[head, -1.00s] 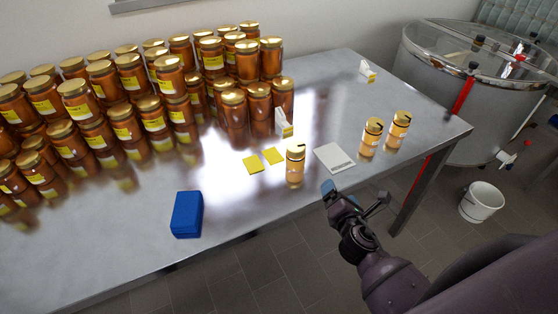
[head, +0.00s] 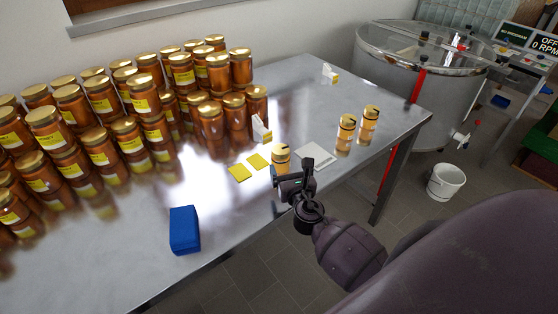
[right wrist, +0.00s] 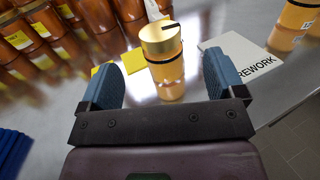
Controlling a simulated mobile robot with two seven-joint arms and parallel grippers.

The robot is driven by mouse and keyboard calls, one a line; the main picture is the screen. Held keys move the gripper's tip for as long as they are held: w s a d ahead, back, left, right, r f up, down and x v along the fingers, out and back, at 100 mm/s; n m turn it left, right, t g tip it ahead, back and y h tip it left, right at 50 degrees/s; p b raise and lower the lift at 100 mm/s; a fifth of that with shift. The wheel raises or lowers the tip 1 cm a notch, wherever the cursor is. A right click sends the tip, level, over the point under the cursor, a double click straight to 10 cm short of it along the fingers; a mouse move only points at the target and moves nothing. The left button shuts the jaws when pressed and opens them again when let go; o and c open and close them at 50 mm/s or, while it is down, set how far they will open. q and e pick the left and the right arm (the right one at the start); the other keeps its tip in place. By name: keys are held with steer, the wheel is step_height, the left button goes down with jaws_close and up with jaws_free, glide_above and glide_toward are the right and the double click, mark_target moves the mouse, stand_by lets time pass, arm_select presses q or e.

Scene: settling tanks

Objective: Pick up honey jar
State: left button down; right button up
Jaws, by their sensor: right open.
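A small honey jar (head: 281,154) with a gold lid stands upright near the front edge of the steel table. My right gripper (head: 290,180) is just in front of it and hides its lower part in the head view. In the right wrist view the jar (right wrist: 165,62) stands beyond and between the two blue fingers of the right gripper (right wrist: 164,85), which are open and empty. A black mark shows on its lid. Two similar small jars (head: 346,128) (head: 368,119) stand further right on the table. My left gripper is not in view.
Many larger honey jars (head: 105,100) are stacked at the left and back. A white card (head: 314,155) reading REWORK lies right of the jar, yellow cards (head: 257,161) left of it. A blue block (head: 184,229) lies near the front edge. A steel tank (head: 415,75) stands behind right.

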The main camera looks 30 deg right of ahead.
mark_target(283, 155)
steer(key=shift+x, duration=3.85)
steer(key=shift+a+f, duration=0.1)
steer(key=c, duration=1.2)
